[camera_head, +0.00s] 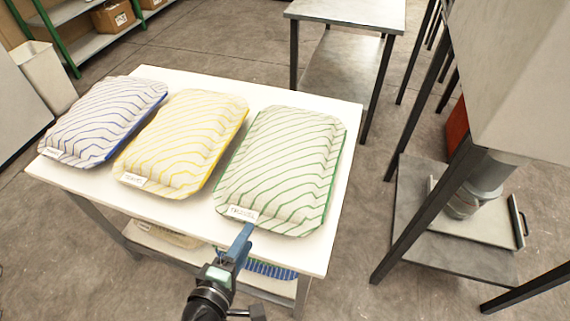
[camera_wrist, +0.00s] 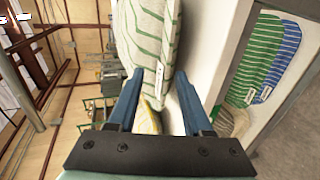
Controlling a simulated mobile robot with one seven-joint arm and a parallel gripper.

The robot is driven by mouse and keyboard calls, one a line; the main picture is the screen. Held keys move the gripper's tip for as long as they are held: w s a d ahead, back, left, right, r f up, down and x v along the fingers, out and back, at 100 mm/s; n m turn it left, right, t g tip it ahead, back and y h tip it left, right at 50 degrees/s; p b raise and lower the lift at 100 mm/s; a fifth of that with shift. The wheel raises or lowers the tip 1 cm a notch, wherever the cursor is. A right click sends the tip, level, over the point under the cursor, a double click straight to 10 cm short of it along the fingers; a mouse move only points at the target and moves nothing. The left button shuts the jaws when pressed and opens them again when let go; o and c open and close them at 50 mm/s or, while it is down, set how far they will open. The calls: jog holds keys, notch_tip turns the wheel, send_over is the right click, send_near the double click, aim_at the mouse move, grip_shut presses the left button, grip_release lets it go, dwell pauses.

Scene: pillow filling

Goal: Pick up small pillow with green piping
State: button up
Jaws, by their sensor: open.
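The pillow with green piping (camera_head: 282,170) lies flat on the right part of the white table. It is pale with green wavy lines and has a white label on its near edge. My gripper (camera_head: 243,238) is at the near edge of this pillow, by the label. In the wrist view my gripper (camera_wrist: 158,85) is open, with its blue fingers on either side of the green-piped pillow's edge (camera_wrist: 147,30). I cannot tell whether either finger touches it.
A yellow-piped pillow (camera_head: 182,140) and a blue-piped pillow (camera_head: 105,118) lie to the left on the same white table (camera_head: 320,245). More pillows, green (camera_wrist: 258,55) and blue (camera_wrist: 280,60), lie on the lower shelf. A grey table (camera_head: 345,12) stands behind. A dark-legged machine is at right.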

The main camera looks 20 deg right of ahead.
aim_at(259, 222)
jog(key=b+x, duration=0.1)
jog(key=x, duration=0.2)
jog(key=f+b+x, duration=0.1)
jog(key=x, duration=0.2)
jog(key=shift+s+a+b, duration=0.1)
jog(key=shift+s+b, duration=0.1)
jog(key=shift+b, duration=0.15)
jog(key=shift+b+x, duration=0.3)
jog(key=shift+x, duration=0.65)
grip_shut()
jog(key=shift+s+f, duration=0.1)
